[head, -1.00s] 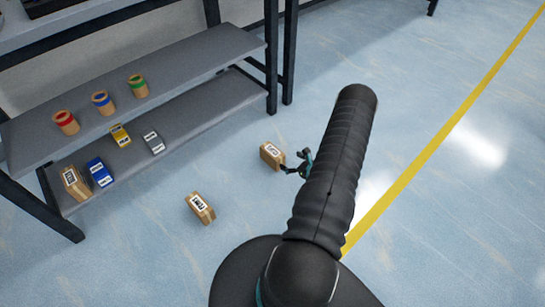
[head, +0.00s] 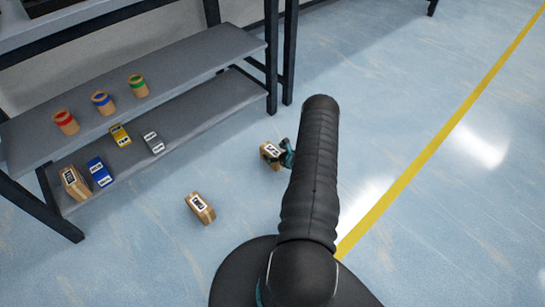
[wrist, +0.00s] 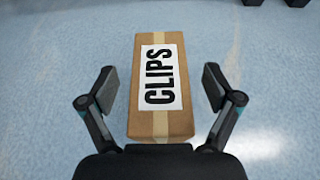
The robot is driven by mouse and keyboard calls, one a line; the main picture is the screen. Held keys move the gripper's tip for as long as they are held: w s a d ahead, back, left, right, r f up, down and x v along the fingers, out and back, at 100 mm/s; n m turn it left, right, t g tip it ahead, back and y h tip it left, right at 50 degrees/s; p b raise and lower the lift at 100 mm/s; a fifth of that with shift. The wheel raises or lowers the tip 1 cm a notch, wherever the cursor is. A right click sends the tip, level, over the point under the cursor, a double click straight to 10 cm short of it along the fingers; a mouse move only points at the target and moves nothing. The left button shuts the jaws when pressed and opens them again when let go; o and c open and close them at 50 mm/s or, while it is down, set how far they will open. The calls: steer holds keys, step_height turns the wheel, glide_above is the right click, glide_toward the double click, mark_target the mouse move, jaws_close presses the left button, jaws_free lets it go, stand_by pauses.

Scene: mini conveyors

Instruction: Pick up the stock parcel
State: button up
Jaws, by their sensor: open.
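A brown cardboard parcel (head: 271,158) with a white label stands on the floor, right of the shelves. In the wrist view this parcel (wrist: 161,122) reads "CLIPS" and lies between my gripper's fingers. My gripper (wrist: 160,90) is open, one finger on each side, with a visible gap to the box on both sides. In the head view my gripper (head: 285,155) is partly hidden by my arm. Another labelled brown parcel (head: 200,208) stands on the floor to the lower left. I cannot read which parcel is labelled stock.
A grey shelf unit (head: 190,72) stands at the left. Its upper shelf holds banded round containers (head: 102,103). Its lower shelf holds a brown parcel (head: 75,183) and blue (head: 100,172), yellow (head: 120,135) and grey (head: 153,142) small boxes. Floor right of my arm is clear.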

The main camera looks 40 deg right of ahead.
steer(key=shift+w+f, duration=0.25)
steer(key=shift+w, duration=0.3)
steer(key=c, duration=1.4)
steer(key=shift+c, duration=0.3)
steer(key=shift+r, duration=0.2)
